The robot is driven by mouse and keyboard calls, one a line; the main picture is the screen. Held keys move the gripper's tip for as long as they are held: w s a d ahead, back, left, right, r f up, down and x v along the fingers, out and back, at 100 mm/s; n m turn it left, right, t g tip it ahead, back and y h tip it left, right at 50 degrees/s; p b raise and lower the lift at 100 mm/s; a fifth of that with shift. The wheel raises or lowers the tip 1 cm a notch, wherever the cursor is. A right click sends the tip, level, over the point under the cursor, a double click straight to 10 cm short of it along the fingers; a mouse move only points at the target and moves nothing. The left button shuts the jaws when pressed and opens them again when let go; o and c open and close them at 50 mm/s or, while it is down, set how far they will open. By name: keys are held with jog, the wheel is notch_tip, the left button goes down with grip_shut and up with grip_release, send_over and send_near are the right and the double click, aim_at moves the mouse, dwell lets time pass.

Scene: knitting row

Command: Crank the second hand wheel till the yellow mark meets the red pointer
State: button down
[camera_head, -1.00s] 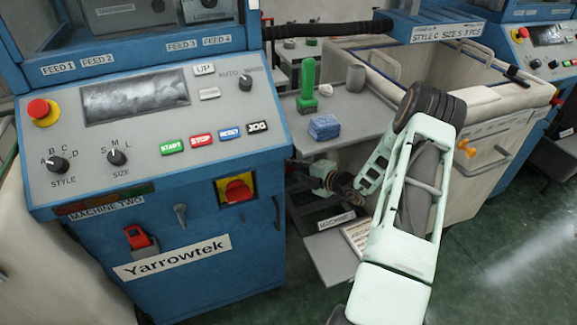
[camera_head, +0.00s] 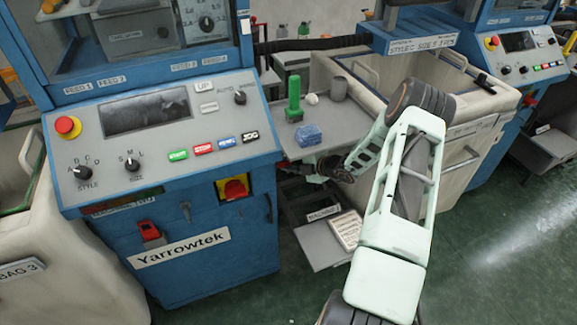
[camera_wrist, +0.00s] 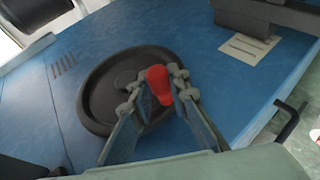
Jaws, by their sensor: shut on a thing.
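In the wrist view a black round hand wheel (camera_wrist: 98,92) sits on a blue machine panel. Its red handle knob (camera_wrist: 158,84) stands near the wheel's right edge. My gripper (camera_wrist: 157,80) has its two fingers on either side of this knob and is shut on it. The wheel is hidden there behind the machine's side. I cannot make out a yellow mark or a red pointer in either view.
A grey shelf (camera_head: 349,124) beside the machine holds a green bottle-like thing (camera_head: 294,98), a blue block (camera_head: 308,135) and a grey cup (camera_head: 338,89). A pale bin (camera_head: 470,165) stands right of my arm. Green floor (camera_head: 480,270) is open at lower right.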

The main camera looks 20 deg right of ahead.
jog(key=shift+w+r+p, duration=0.15)
jog(key=shift+r+p, duration=0.05)
jog(key=shift+r, duration=0.4)
jog(key=shift+w+r+p, duration=0.15)
jog(key=shift+r+p, duration=0.05)
jog(key=shift+r, duration=0.5)
jog(key=c, duration=1.8)
grip_release()
jog(key=shift+w, duration=0.1)
jog(key=shift+f, duration=0.3)
jog(key=shift+s, duration=0.2)
jog(key=shift+s, duration=0.1)
jog(key=v, duration=1.1)
jog(key=shift+s+d+r, duration=0.1)
jog(key=shift+s+r, duration=0.15)
